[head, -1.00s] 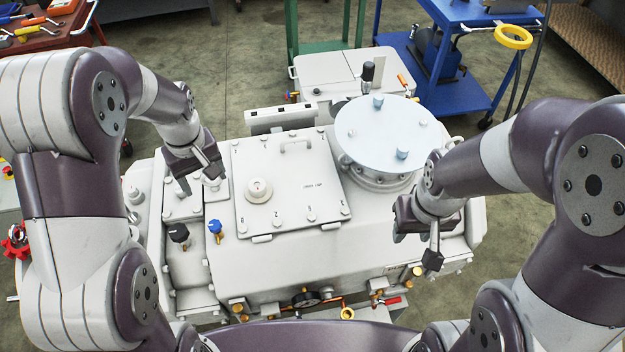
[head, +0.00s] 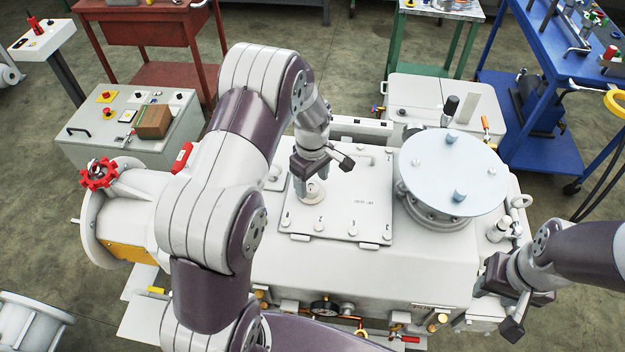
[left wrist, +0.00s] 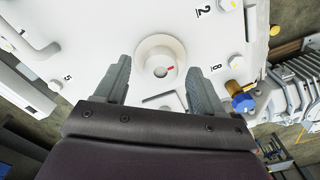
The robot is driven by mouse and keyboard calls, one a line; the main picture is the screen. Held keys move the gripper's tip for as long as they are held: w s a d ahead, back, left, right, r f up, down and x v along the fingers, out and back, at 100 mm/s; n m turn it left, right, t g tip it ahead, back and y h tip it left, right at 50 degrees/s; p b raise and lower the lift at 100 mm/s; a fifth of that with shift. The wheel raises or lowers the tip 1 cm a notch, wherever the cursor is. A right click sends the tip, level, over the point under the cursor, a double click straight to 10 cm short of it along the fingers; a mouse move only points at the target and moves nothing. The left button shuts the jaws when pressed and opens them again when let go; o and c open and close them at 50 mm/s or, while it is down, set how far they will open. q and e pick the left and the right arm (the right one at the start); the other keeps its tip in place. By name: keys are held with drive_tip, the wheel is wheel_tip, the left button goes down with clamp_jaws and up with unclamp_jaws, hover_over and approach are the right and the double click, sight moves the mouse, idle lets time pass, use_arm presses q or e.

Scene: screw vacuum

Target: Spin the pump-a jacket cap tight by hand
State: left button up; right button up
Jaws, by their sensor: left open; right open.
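My left gripper (head: 325,172) is open and points down over the round white fitting (head: 313,192) on the flat cover plate (head: 350,215). In the left wrist view, the open fingers (left wrist: 160,76) stand either side of the near part of this fitting (left wrist: 160,58). It has a raised round rim and a small red mark in its recessed centre. I cannot tell contact or whether this fitting is the jacket cap. A blue knob (left wrist: 243,103) shows right of the fingers in the wrist view. My right gripper (head: 508,298) is open and empty beside the machine's right end.
A large pale disc (head: 452,172) with upright pegs stands right of the cover plate. A red handwheel (head: 98,174) is at the machine's left end. A control box (head: 130,130), a red cart (head: 165,85) and a blue cart (head: 550,135) stand behind.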

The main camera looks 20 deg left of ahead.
use_arm(q)
drive_tip(key=shift+a+f, duration=0.25)
drive_tip(key=shift+f, duration=0.55)
drive_tip(key=shift+d, duration=0.25)
drive_tip(key=shift+c, duration=0.3)
drive_tip(key=shift+a, duration=0.1)
drive_tip(key=c, duration=1)
